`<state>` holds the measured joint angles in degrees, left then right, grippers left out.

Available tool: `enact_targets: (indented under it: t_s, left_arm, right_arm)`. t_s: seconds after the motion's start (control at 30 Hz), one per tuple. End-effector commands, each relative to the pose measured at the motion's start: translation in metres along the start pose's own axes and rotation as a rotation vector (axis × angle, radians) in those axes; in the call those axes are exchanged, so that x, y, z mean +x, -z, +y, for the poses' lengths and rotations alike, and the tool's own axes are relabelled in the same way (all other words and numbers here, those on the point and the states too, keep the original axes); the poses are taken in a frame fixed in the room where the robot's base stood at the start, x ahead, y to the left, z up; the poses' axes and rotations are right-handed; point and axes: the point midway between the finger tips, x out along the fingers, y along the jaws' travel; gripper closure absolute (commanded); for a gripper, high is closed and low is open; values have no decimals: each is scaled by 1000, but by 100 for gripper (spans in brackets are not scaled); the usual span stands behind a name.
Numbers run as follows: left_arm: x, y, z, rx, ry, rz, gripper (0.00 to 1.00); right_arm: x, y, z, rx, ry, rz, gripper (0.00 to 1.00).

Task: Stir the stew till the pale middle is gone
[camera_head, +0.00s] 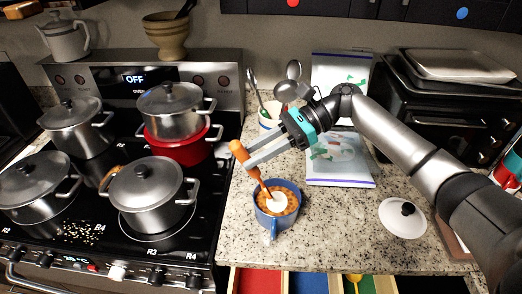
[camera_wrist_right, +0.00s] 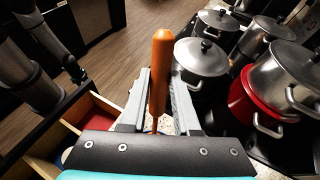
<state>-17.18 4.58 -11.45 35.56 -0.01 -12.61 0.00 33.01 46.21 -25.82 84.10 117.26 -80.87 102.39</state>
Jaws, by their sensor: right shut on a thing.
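A small blue pot (camera_head: 272,224) of orange-brown stew stands on the speckled counter, right of the stove. A pale round patch (camera_head: 277,202) shows in the middle of the stew. My right gripper (camera_head: 247,158) is shut on the orange handle of a spoon (camera_head: 239,150), above and left of the pot. The spoon slants down into the stew; its lower end is hidden. In the right wrist view the orange handle (camera_wrist_right: 161,60) stands between the two fingers. My left gripper is in neither view.
The stove at left holds several lidded steel pots (camera_head: 147,190), one stacked on a red pot (camera_head: 180,147). A utensil cup (camera_head: 268,120), a pale bag (camera_head: 340,158) and a white lid (camera_head: 403,220) lie around on the counter. Open coloured drawers (camera_head: 310,282) are below.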

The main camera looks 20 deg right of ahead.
Motion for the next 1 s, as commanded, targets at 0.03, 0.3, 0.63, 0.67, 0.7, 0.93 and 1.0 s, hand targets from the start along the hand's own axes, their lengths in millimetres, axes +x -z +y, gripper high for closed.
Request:
enact_targets:
  t_s: [0.03,0.3,0.63,0.67,0.7,0.93,1.0]
  left_arm:
    - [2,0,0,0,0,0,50]
    - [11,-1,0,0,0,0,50]
    - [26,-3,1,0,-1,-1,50]
    - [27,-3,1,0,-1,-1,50]
    - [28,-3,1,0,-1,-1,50]
    - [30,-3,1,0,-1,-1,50]
    - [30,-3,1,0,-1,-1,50]
  right_arm:
    - [0,7,0,3,1,0,100]
    - [-1,34,0,3,2,0,100]
    - [-1,67,0,3,1,0,100]
    - [-1,69,0,3,1,0,100]
    - [-1,72,0,2,1,0,100]
    - [-2,78,0,1,1,0,100]
    - [-2,77,0,1,1,0,100]
